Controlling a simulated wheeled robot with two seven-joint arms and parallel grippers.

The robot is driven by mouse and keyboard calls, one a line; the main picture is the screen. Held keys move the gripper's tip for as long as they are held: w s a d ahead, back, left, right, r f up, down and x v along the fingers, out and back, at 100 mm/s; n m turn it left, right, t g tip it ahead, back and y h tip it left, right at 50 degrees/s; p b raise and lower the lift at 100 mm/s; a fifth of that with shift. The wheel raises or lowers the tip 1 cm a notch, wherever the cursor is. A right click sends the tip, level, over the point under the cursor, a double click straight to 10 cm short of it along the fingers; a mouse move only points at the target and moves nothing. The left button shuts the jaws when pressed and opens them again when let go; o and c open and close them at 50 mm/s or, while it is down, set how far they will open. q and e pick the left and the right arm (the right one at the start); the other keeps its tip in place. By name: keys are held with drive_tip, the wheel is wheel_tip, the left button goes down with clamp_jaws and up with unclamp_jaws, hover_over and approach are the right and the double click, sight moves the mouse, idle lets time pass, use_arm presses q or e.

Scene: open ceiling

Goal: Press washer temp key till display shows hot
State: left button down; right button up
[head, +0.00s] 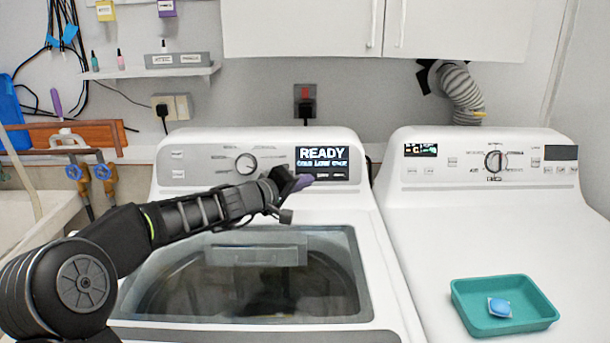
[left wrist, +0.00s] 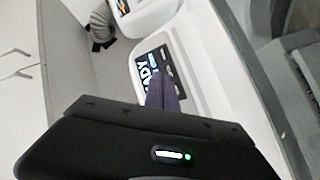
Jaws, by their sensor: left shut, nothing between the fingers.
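The washer (head: 365,225) stands in the middle of the head view with its glass lid closed. Its display (head: 322,155) is lit and reads READY, with a smaller line below that appears to start with COLD. A row of small keys sits under the display, too small to read. My left gripper (head: 303,182) is shut and empty, its purple fingertips at the lower left of the display panel, hiding part of it. In the left wrist view the fingertips (left wrist: 162,95) overlap the display (left wrist: 155,68); I cannot tell whether they touch. My right gripper is not in view.
A dryer (head: 480,220) stands to the right, with a teal tray (head: 470,310) holding a blue and white pod (head: 499,307). A round dial (head: 246,163) is left of the display. White cabinets (head: 300,28) hang above. A sink (head: 30,205) with taps is at left.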

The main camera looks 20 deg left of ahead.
use_arm(q)
drive_tip(key=w+a+p, duration=0.1)
drive_tip(key=w+f+p, duration=0.1)
drive_tip(key=w, duration=0.1)
drive_tip(key=w+a+f+p, duration=0.1)
drive_tip(key=w+p, duration=0.1)
drive_tip(key=shift+w+a, duration=0.15)
drive_tip(key=shift+a, duration=0.15)
drive_tip(key=shift+w+a+f, duration=0.2)
drive_tip(key=shift+w, duration=0.2)
drive_tip(key=shift+w+a+f, duration=0.15)
drive_tip(key=shift+w+f, duration=0.05)
drive_tip(key=shift+w, duration=0.15)
drive_tip(key=shift+w, duration=0.2)
idle(1.2)
drive_tip(key=shift+w+a+f, duration=0.1)
drive_tip(key=shift+w+a, duration=0.05)
